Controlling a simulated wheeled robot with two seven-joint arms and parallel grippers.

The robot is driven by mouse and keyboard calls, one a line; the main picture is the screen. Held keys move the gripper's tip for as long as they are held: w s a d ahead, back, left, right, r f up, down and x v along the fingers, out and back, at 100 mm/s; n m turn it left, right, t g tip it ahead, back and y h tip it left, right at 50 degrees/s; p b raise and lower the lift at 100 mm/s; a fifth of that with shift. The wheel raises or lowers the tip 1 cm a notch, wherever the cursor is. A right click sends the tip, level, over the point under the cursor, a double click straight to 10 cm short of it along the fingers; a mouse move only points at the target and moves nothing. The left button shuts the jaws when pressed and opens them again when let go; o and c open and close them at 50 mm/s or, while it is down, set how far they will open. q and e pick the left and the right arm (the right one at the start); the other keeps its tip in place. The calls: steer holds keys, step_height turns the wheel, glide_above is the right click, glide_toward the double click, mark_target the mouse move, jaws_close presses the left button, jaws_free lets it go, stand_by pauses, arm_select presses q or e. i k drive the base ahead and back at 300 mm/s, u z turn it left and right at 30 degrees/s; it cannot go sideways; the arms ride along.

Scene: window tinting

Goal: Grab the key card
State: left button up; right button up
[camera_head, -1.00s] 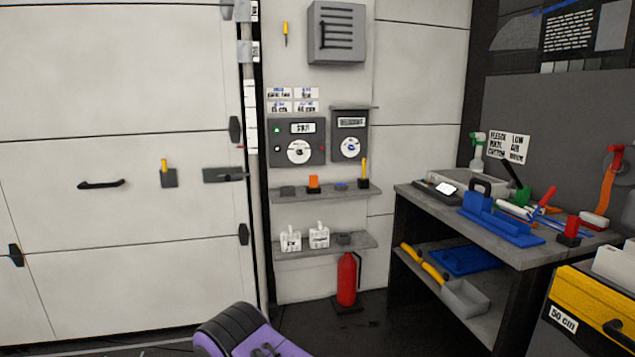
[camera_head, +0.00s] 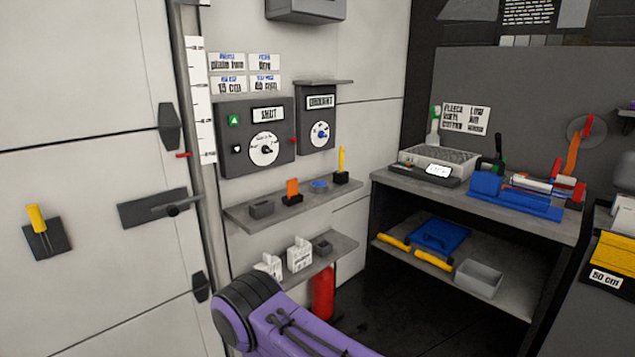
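An orange upright card-like piece (camera_head: 292,187) stands in a small black holder on the upper wall shelf (camera_head: 325,203). It may be the key card, but no marking on it can be read. A small dark box (camera_head: 261,208) is to its left and a round blue item (camera_head: 319,185) to its right. A purple and black link of my arm shows at the bottom middle, below the lower shelf. Neither of my grippers is in view.
A control panel (camera_head: 236,155) with a dial hangs above the shelf. A workbench (camera_head: 556,228) with tools stands at right. A door with handles is at left.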

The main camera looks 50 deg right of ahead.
mark_target(292, 185)
steer(key=z, duration=0.9)
steer(key=i, duration=1.15)
steer(key=z, duration=1.2)
